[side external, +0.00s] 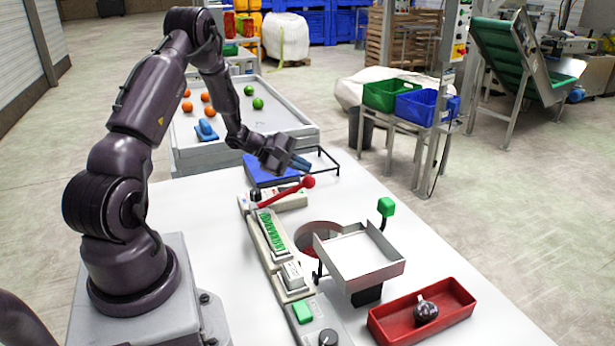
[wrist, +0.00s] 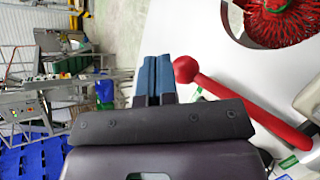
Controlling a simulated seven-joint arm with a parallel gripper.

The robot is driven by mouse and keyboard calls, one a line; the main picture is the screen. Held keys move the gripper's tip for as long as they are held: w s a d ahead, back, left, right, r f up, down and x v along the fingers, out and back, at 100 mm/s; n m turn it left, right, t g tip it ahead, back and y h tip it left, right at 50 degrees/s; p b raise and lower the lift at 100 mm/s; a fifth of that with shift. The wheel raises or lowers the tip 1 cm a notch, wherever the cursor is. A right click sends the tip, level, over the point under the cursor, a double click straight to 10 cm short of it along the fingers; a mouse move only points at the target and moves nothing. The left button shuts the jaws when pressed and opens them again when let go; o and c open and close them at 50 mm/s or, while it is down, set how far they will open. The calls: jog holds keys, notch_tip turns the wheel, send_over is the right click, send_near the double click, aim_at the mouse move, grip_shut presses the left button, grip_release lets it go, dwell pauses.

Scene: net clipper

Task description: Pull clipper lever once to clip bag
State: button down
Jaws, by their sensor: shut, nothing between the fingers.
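The clipper lever (side external: 283,192) is a red bar with a red ball knob (side external: 308,182) at its end, rising at a slant from the clipper (side external: 268,243). My gripper (side external: 301,163) is shut and empty, just above and behind the knob. In the wrist view, my blue fingertips (wrist: 155,62) are pressed together. The lever's ball (wrist: 186,69) is immediately to their right, and its bar (wrist: 250,110) runs down to the right. I cannot tell whether fingers and ball touch. Red netting (wrist: 278,22) shows at the top right of the wrist view.
A red bin (side external: 390,331) holds a dark round object (side external: 427,311). An open bin of fruit (side external: 182,135) stands at the back.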

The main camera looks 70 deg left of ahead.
aim_at(297, 187)
jog(key=shift+r, duration=0.2)
jog(key=r, duration=0.1)
jog(key=s+r, duration=0.1)
jog(key=r, duration=0.2)
jog(key=shift+s+r, duration=0.25)
jog(key=shift+r, duration=0.1)
dwell(0.7)
jog(key=s+d+r+m+g+y, duration=0.1)
jog(key=s+d+r+m+g, duration=0.1)
jog(key=s+d+r+m, duration=0.3)
jog(key=s+d+r+m+g+y, duration=0.1)
jog(key=s+d+r+m, duration=0.4)
jog(key=d, duration=0.8)
jog(key=s+d+r+m+g+y, duration=0.2)
jog(key=s+d+r+m, duration=0.4)
jog(key=d+r+m, duration=0.2)
jog(key=d+m, duration=0.2)
jog(key=m, duration=0.1)
jog(key=shift+m+g, duration=0.3)
jog(key=shift+g, duration=0.1)
